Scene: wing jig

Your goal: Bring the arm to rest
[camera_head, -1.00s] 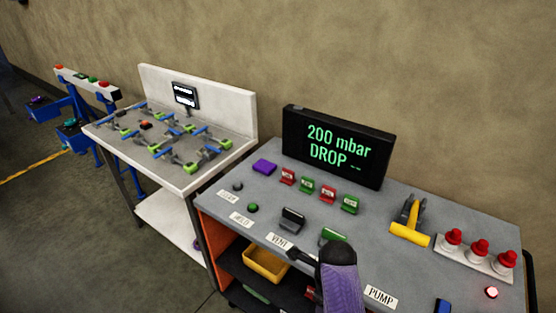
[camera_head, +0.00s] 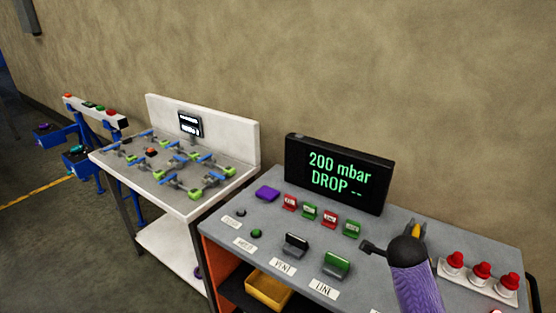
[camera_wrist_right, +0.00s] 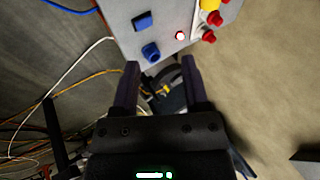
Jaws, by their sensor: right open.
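My right gripper (camera_wrist_right: 160,68) shows in the right wrist view with its two dark fingers apart and nothing between them. It is near the edge of the grey console, which has a blue knob (camera_wrist_right: 151,52), a blue square switch (camera_wrist_right: 143,20) and a lit red light (camera_wrist_right: 180,35). In the head view, a purple and black part of my arm rises over the right half of the console top (camera_head: 215,222). It hides most of the yellow-handled lever there. No fingertips can be made out in the head view, and my left gripper is not seen.
A black display (camera_head: 338,172) reads "200 mbar DROP". Red buttons (camera_head: 480,270) stand at the console's right. A white bench (camera_head: 203,130) with drone-like frames stands to the left. Loose cables (camera_wrist_right: 60,85) hang beside the console in the wrist view. A plain wall is behind.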

